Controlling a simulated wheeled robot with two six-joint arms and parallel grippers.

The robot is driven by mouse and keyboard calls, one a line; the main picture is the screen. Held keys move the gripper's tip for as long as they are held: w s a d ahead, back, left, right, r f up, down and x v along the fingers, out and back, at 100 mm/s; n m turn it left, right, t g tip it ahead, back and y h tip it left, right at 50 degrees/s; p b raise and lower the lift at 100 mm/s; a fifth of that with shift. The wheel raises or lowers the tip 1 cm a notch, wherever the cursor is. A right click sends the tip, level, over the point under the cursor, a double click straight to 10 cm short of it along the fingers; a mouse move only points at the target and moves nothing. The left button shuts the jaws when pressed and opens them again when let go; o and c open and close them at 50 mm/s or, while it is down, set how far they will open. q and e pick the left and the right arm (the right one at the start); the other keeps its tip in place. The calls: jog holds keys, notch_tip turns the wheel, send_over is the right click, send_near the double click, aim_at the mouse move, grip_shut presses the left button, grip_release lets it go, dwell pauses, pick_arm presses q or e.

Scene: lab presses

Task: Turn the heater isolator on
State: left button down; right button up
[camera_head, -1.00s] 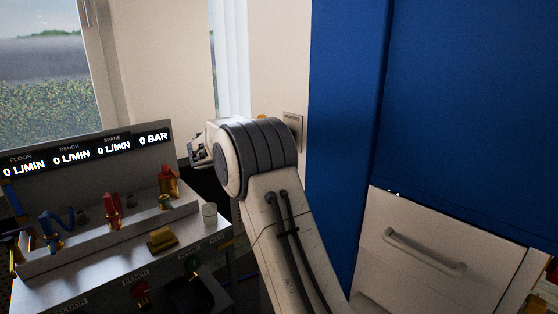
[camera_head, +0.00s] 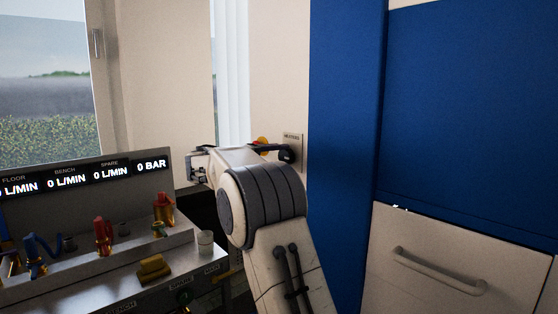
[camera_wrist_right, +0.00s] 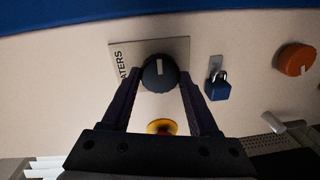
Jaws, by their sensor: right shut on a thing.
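The heater isolator is a dark round knob (camera_wrist_right: 160,73) on a pale plate (camera_wrist_right: 122,50) whose label partly reads "ATERS" in the right wrist view. A short white mark on the knob runs parallel to the label's line of text. My right gripper (camera_wrist_right: 160,80) has its two dark fingers on either side of the knob, shut on it. In the head view the plate (camera_head: 292,140) is on the wall beside the blue panel. My right gripper (camera_head: 286,154) is against its lower part and hides the knob there. My left gripper is not in view.
A red and yellow knob (camera_wrist_right: 160,127), a blue padlock (camera_wrist_right: 218,88) and an orange knob (camera_wrist_right: 295,60) are on the same wall. A bench with coloured valves (camera_head: 103,235) and a display (camera_head: 90,176) stands at left. A drawer front (camera_head: 450,255) is at lower right.

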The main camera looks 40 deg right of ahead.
jog(key=o, duration=1.4)
jog(key=shift+c, duration=0.2)
jog(key=a, duration=1)
jog(key=shift+s+a+r, duration=0.25)
jog(key=shift+s+r, duration=0.05)
jog(key=shift+s, duration=0.1)
